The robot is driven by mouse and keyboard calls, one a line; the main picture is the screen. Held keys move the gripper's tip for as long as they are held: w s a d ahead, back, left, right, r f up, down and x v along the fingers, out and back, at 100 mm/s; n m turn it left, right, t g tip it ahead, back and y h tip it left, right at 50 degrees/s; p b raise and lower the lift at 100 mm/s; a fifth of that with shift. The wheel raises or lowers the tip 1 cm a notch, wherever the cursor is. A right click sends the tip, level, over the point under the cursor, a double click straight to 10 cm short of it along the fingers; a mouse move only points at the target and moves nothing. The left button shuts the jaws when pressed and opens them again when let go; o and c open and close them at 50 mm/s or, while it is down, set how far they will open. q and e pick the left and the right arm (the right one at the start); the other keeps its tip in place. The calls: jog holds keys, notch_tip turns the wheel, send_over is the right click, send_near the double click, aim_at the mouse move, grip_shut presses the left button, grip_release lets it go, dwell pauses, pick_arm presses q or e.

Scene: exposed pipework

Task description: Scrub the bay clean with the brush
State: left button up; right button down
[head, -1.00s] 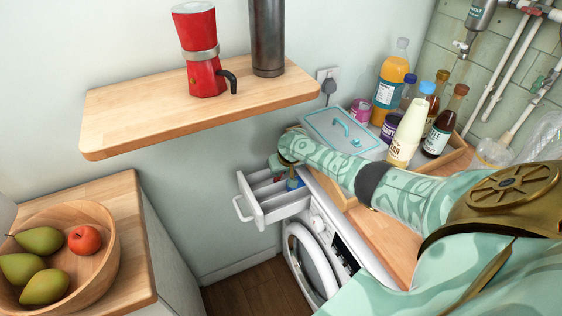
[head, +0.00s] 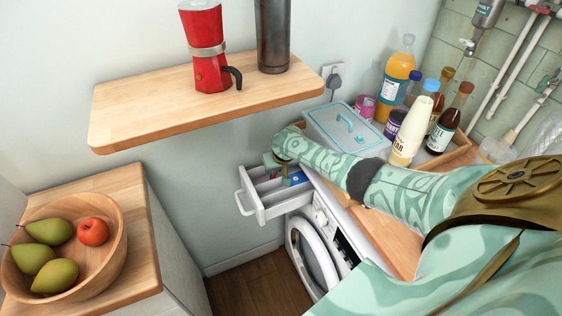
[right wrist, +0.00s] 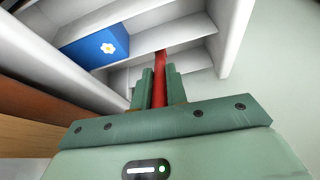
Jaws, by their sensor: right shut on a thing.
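The washing machine's white detergent drawer (head: 262,205) is pulled out, with its inside split into compartments. It also shows in the right wrist view (right wrist: 238,35). My right gripper (head: 277,164) is over the drawer's back part. In the right wrist view its fingers (right wrist: 159,88) are shut on a slim red handle (right wrist: 160,66), which looks like the brush's. The handle reaches down into the drawer; its far end is hard to make out, and I see no bristles. A blue block with a white flower (right wrist: 95,46) sits in a compartment beside it. My left gripper is not in view.
A wooden shelf (head: 150,112) with a red moka pot (head: 205,55) and a dark flask (head: 272,35) hangs above and left. A lidded box (head: 345,128) and several bottles stand behind my right arm. A fruit bowl (head: 100,258) is at the left.

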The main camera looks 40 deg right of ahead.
jog(key=shift+a, duration=0.25)
jog(key=shift+w+a, duration=0.25)
jog(key=shift+a, duration=0.6)
jog(key=shift+w+a+f+p, duration=0.15)
jog(key=shift+a+p, duration=0.15)
jog(key=shift+a, duration=0.6)
